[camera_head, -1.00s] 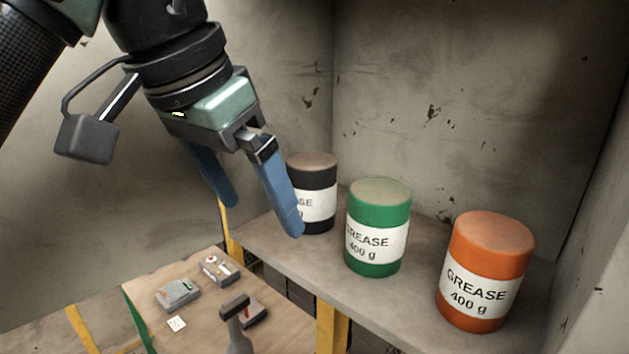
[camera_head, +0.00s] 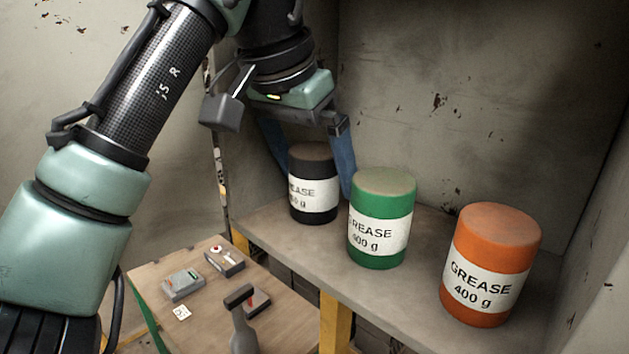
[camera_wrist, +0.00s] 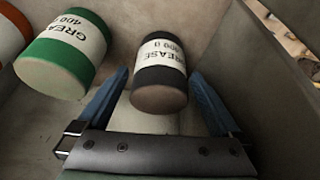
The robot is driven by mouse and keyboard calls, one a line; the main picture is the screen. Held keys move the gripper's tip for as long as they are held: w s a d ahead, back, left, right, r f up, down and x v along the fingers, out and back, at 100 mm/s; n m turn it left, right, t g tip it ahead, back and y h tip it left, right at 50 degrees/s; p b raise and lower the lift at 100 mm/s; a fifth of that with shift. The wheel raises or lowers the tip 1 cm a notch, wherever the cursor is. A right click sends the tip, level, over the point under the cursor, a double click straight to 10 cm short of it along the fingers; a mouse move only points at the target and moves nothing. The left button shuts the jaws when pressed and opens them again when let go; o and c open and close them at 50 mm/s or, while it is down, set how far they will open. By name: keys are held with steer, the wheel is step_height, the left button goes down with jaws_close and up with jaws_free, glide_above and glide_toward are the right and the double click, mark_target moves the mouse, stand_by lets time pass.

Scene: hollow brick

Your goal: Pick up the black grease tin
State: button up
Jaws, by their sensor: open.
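The black grease tin (camera_head: 313,187) with a white label stands upright on the shelf, leftmost of the tins. It also shows in the wrist view (camera_wrist: 159,72), centred ahead of and between the fingers. My gripper (camera_head: 310,167) is open, its blue fingers at either side of the black tin in the head view, the right finger between it and the green tin. In the wrist view my gripper (camera_wrist: 163,88) holds nothing. I cannot tell whether a finger touches the tin.
A green grease tin (camera_head: 381,218) stands close to the right of the black one, and an orange tin (camera_head: 490,264) farther right. The shelf (camera_head: 300,252) has walls behind and at the right. A lower table (camera_head: 215,320) holds several small items and a hammer-like tool (camera_head: 241,318).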

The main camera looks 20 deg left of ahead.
steer(key=shift+s, duration=0.15)
steer(key=c, duration=0.3)
jaws_close()
steer(key=shift+w+d+r, duration=0.15)
steer(key=shift+w+d, duration=0.05)
steer(key=shift+w, duration=0.1)
